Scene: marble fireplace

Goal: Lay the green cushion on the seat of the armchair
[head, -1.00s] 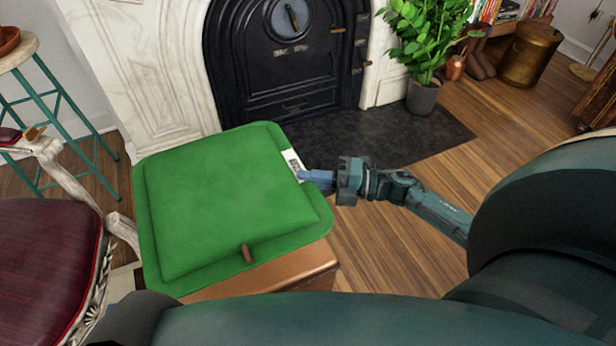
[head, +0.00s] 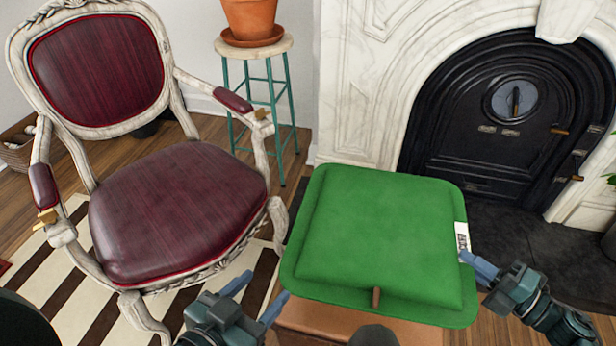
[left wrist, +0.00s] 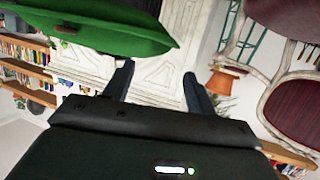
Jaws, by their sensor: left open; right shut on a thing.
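The green cushion (head: 385,240) is held out flat to the right of the armchair, over a brown box-like piece. My right gripper (head: 470,262) is shut on its right edge, beside a white label. The armchair (head: 180,215) stands at the left, with a bare dark red seat and a white carved frame. My left gripper (head: 258,298) is open and empty, between the armchair's front and the cushion's left front corner. In the left wrist view, the cushion (left wrist: 95,32) is at the upper left, beyond the open fingers (left wrist: 158,85), and the armchair (left wrist: 295,110) is at the right.
A brown leather-like box (head: 320,318) stands below the cushion. A teal-legged stool (head: 254,45) with a potted terracotta pot (head: 250,18) stands behind the armchair's right arm. The marble fireplace (head: 365,90) is behind the cushion. A striped rug (head: 105,310) lies under the armchair.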

